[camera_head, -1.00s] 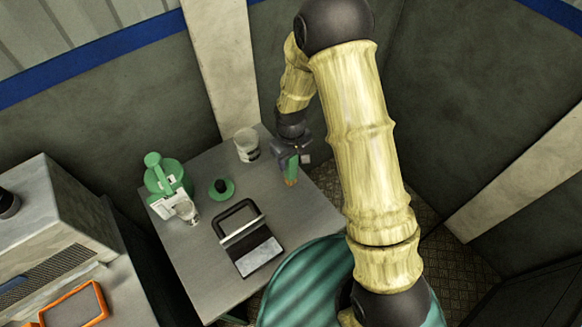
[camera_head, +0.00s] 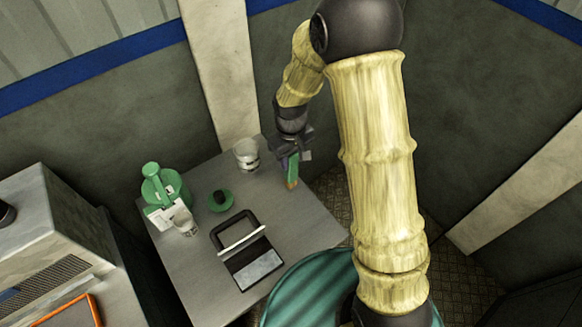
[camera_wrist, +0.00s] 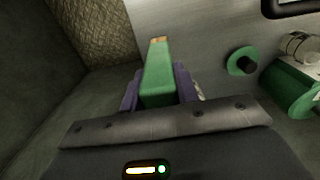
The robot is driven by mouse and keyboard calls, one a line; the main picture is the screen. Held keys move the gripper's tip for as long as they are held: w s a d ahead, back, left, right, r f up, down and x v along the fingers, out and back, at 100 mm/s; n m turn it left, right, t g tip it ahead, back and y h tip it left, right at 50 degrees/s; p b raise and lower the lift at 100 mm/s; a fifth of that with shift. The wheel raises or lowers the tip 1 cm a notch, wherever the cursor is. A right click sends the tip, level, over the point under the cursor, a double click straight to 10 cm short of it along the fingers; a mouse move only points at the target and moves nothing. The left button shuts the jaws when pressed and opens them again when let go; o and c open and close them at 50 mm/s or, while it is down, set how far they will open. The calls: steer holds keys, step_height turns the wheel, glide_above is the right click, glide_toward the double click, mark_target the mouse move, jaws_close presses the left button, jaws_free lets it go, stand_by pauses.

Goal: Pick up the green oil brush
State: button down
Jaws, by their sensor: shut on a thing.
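The green oil brush (camera_head: 292,170) has a long green handle and a tan end that points down. It also shows in the wrist view (camera_wrist: 158,75), where it sticks out from between my two fingers. My gripper (camera_head: 290,152) is shut on the handle, over the right edge of the grey table (camera_head: 300,227). In the wrist view my gripper (camera_wrist: 160,92) has a purple finger on each side of the handle. The part of the handle between the fingers is hidden. I cannot tell how far the tan end is from the table top.
A clear cup (camera_head: 247,155) stands just left of my gripper. A green round piece with a dark knob (camera_head: 221,199), a green machine (camera_head: 163,187), a glass (camera_head: 185,222) and a black framed device (camera_head: 250,255) are on the table. Walls stand close behind.

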step_height(320, 180, up, 5)
steer(key=shift+f+b, duration=0.2)
steer(key=shift+b, duration=0.15)
steer(key=c, duration=1.8)
jaws_free()
jaws_close()
